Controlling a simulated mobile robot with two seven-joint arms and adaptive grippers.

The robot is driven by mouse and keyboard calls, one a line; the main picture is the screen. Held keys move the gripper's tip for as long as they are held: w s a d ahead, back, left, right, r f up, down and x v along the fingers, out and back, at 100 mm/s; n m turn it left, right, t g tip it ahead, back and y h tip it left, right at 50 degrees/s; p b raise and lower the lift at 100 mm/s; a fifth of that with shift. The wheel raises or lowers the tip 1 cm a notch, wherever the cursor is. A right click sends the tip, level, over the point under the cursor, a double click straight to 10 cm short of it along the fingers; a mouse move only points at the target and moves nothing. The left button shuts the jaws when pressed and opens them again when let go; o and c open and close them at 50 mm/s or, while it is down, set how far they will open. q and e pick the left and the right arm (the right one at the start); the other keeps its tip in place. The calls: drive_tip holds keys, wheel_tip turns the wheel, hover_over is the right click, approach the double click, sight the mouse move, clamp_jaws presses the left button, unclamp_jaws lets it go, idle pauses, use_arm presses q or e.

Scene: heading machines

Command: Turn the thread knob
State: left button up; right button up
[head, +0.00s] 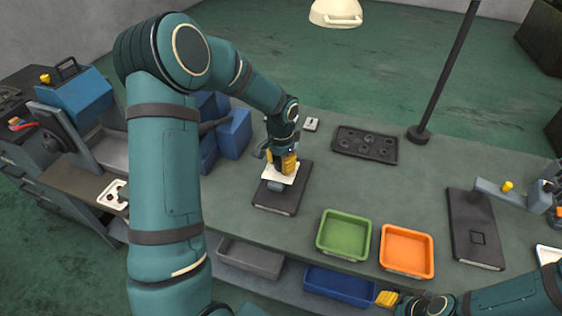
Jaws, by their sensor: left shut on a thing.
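My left gripper (289,165), with yellow fingers, reaches down over a small device with a black base (272,202) and a pale top plate (279,173). It is shut on a part at the top of this device, which I take to be the thread knob. The fingers hide that part, so its shape and turn angle cannot be seen. My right gripper (387,299) is low in the picture, near the table's front edge, away from the device. Its yellow fingers show, but I cannot tell whether they are open.
A green tray (344,255) and an orange tray (407,274) stand right of the device. A dark holed plate (365,145) lies behind. A black-based machine (463,225) stands at right, blue blocks (236,132) at left.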

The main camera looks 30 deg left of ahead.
use_arm(q)
drive_tip(key=m, duration=0.3)
drive_tip(key=shift+f, duration=0.1)
drive_tip(key=shift+m+p, duration=0.3)
drive_tip(key=shift+m, duration=0.2)
drive_tip(key=o, duration=1.2)
drive_tip(key=shift+o, duration=0.2)
wheel_tip(320, 180, up, 12)
